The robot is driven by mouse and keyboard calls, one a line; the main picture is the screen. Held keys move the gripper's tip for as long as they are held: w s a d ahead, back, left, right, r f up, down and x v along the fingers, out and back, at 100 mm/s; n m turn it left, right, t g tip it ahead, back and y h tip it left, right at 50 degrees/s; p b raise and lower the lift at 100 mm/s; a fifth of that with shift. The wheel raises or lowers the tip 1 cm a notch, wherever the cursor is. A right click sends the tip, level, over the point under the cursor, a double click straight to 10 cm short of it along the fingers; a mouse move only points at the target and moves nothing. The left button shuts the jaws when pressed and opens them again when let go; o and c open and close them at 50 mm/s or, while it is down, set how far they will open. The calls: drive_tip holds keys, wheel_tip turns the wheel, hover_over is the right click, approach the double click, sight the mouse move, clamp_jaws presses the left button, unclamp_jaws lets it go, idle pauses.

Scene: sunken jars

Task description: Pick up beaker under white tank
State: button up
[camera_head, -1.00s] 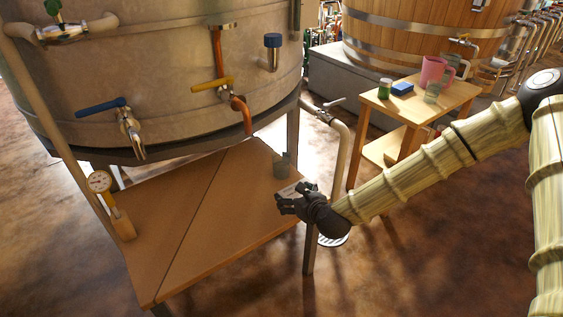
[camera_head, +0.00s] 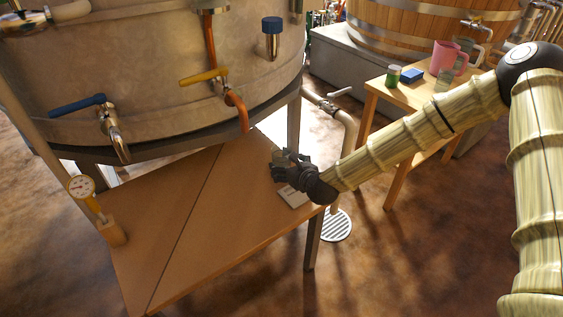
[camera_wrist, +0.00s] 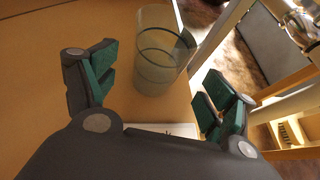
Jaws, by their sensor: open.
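The beaker (camera_wrist: 160,52) is a clear, greyish cup standing upright on the wooden shelf (camera_head: 190,215) under the large pale tank (camera_head: 160,70). In the wrist view it stands just ahead of my gripper (camera_wrist: 158,85), between the lines of the two fingers and a little beyond their tips. My gripper (camera_head: 283,168) is open and empty. In the head view it is above the right side of the shelf and hides most of the beaker; a small part (camera_head: 286,155) seems to show behind the fingers.
A white flat item (camera_head: 293,196) lies on the shelf below my gripper. A side table (camera_head: 410,97) holds a pink jug (camera_head: 447,58), a green jar (camera_head: 393,75) and a blue block (camera_head: 411,76).

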sight(283, 164)
drive_tip(key=shift+b+x, duration=0.35)
drive_tip(key=shift+x, duration=1.65)
drive_tip(key=shift+w+a+f, duration=0.35)
drive_tip(key=shift+w+f, duration=0.05)
drive_tip(key=shift+w, duration=0.05)
drive_tip(key=c, duration=1.1)
